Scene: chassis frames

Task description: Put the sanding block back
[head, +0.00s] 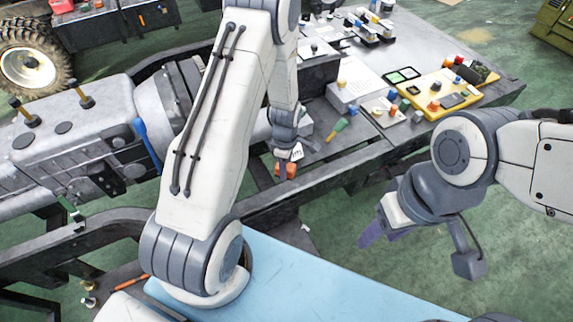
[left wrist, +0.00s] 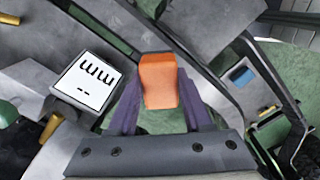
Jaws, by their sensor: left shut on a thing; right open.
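An orange block (head: 288,170), which I take for the sanding block, is in my left gripper (head: 284,172) near the middle of the head view. In the left wrist view the orange block (left wrist: 159,82) sits between the two purple fingers of my left gripper (left wrist: 160,100), which are shut on it. It is over the dark frame rails, and I cannot tell whether it touches them. My right gripper (head: 370,236) is open and empty over the green floor at the right. Its fingers are partly hidden by its own wrist.
A white card with black marks (left wrist: 88,80) lies close to the left of the block. A grey bench (head: 490,92) holds a yellow tray (head: 432,108) and several small parts. A grey gearbox-like casing (head: 75,135) stands at the left. A light-blue surface (head: 310,285) is in front.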

